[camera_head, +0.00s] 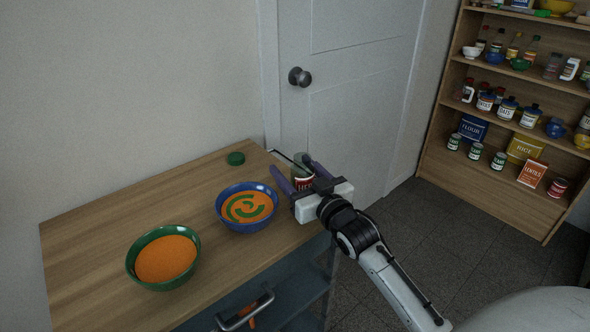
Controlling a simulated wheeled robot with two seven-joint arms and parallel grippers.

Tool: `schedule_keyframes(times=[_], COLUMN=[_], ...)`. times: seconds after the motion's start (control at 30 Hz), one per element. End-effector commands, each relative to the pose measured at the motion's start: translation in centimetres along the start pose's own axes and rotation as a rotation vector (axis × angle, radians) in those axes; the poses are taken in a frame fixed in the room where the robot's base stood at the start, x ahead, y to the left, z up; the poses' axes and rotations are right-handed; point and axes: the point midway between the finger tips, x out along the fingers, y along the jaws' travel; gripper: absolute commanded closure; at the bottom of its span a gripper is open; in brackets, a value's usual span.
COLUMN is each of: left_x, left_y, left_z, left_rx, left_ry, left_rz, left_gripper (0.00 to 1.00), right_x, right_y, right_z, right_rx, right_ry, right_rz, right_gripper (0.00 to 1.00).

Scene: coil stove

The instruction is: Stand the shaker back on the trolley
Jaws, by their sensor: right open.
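The shaker (303,184), a small jar with a red and white label, is at the far right corner of the trolley (110,205). It looks upright, but its base is hidden, so I cannot tell whether it touches the wooden top. My right gripper (296,170) is open, with its purple fingers on either side of the shaker. The gripper body hides the shaker's lower part. My left gripper is out of view.
A blue bowl (246,225) with orange and green contents stands left of my right gripper. A green bowl (163,283) with orange contents stands nearer the front. A door (350,110) is behind, and shelves (485,190) of jars and boxes stand at right.

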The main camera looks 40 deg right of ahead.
Motion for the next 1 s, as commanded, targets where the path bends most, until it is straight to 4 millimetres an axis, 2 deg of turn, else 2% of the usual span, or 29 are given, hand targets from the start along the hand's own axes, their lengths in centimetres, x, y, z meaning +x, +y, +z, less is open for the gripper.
schedule_keyframes(times=[0.17, 0.5, 0.7, 1.0], left_x=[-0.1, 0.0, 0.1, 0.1], left_y=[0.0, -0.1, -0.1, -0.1], left_z=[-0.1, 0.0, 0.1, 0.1], left_rx=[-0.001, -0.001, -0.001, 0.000], left_ry=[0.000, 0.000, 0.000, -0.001], left_rz=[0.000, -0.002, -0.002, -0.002], left_gripper=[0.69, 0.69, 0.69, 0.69], right_x=[-0.8, -7.8, -10.8, -12.0], right_y=[0.0, 0.0, 0.0, 0.0], right_z=[-0.1, -0.1, -0.1, -0.3], right_rx=[0.000, 0.001, 0.001, 0.000], right_ry=[-0.002, -0.004, -0.002, 0.001], right_rz=[0.000, 0.000, 0.001, 0.000], right_gripper=[0.40, 0.40, 0.40, 0.40])
